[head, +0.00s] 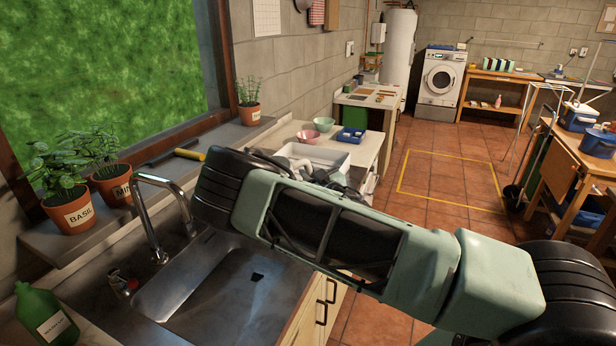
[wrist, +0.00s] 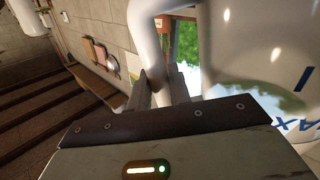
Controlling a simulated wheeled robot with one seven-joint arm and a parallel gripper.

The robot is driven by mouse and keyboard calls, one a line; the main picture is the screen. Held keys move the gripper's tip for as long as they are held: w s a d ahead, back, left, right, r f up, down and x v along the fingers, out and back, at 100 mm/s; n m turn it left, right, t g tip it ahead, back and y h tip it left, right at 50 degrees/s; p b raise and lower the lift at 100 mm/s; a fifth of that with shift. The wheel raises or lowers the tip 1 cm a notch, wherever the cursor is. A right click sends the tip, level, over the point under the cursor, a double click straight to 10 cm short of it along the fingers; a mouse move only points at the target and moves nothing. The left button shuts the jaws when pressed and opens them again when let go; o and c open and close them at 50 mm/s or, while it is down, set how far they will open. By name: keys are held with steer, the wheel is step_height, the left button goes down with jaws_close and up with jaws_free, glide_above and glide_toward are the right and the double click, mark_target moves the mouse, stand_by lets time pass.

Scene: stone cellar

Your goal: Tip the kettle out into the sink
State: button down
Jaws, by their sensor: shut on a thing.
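The kettle (wrist: 237,32) is pale and glossy and fills the right of the wrist view, with part of a dark "MAX" mark near the edge. My gripper (wrist: 160,92) is shut on its pale handle (wrist: 148,45). The kettle's spout and lid are out of that view. In the head view my own arm crosses the counter, and the kettle and my gripper cannot be made out. The steel sink (head: 190,296) lies in front of and below the arm, its visible basin empty around a dark drain. Its curved tap (head: 150,215) stands on the left side.
A green bottle (head: 47,318) stands left of the sink. Potted plants (head: 75,215) line the sill. The tiled floor (head: 450,180) at right is open.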

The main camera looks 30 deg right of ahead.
mark_target(304, 166)
steer(key=shift+d+r+n, duration=0.1)
steer(key=shift+r+n, duration=0.15)
steer(key=shift+n, duration=0.55)
steer(key=shift+r+n, duration=0.1)
steer(key=shift+n, duration=0.4)
steer(key=shift+a+r+n, duration=0.25)
steer(key=shift+r+n, duration=0.3)
steer(key=shift+n, duration=0.15)
steer(key=shift+a+r+n, duration=0.4)
steer(key=shift+r+n, duration=0.05)
steer(key=shift+n, duration=0.25)
steer(key=shift+a+r+n+b, duration=0.3)
steer(key=shift+a+n, duration=0.2)
steer(key=shift+n, duration=0.2)
steer(key=shift+w+a+r+n+b, duration=0.15)
steer(key=shift+a+n+b, duration=0.8)
steer(key=shift+a+n, duration=0.8)
steer(key=shift+a+f+n, duration=0.25)
steer(key=shift+a+n, duration=0.4)
steer(key=shift+a, duration=0.35)
steer(key=shift+a+f+b, duration=0.1)
steer(key=shift+a+b, duration=0.05)
steer(key=shift+b, duration=0.15)
